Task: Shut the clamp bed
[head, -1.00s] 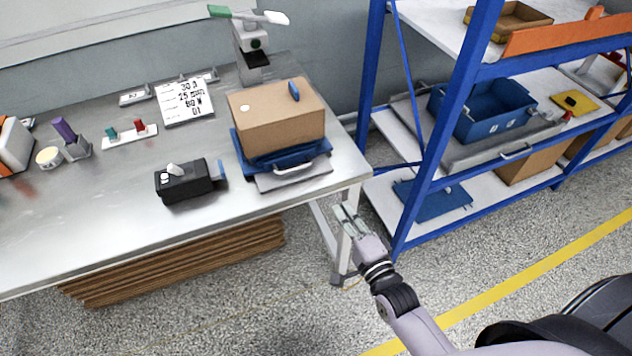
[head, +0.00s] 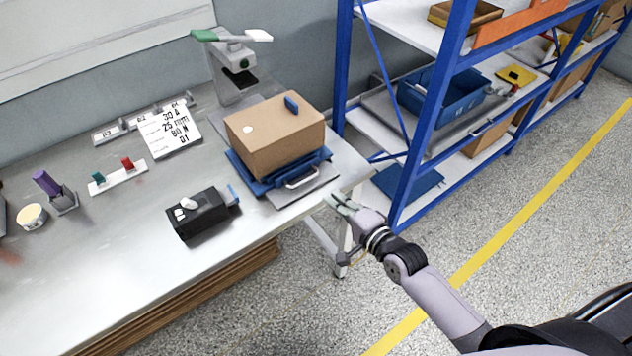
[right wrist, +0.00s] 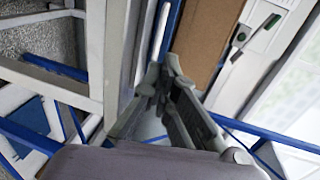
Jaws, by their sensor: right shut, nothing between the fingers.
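A brown cardboard box (head: 268,140) with a blue knob on top sits on a blue bed (head: 248,177) on the bench. Under it is a grey plate (head: 285,195) with a silver handle (head: 302,179) on its front; I take this assembly as the clamp bed. The box hides most of it, so I cannot tell how far it is pulled out. My right gripper (head: 340,203) is shut and empty, just right of the handle near the bench corner, apart from it. The right wrist view shows its fingers (right wrist: 165,88) beside the box side (right wrist: 208,42). My left gripper is out of view.
A black breaker-like unit (head: 203,212) stands left of the bed. Behind the box is a grey stand (head: 232,75) with a green and white lever. A blue-framed shelf (head: 436,110) rises to the right. A sign card (head: 170,130) and a switch strip (head: 118,178) stand further left.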

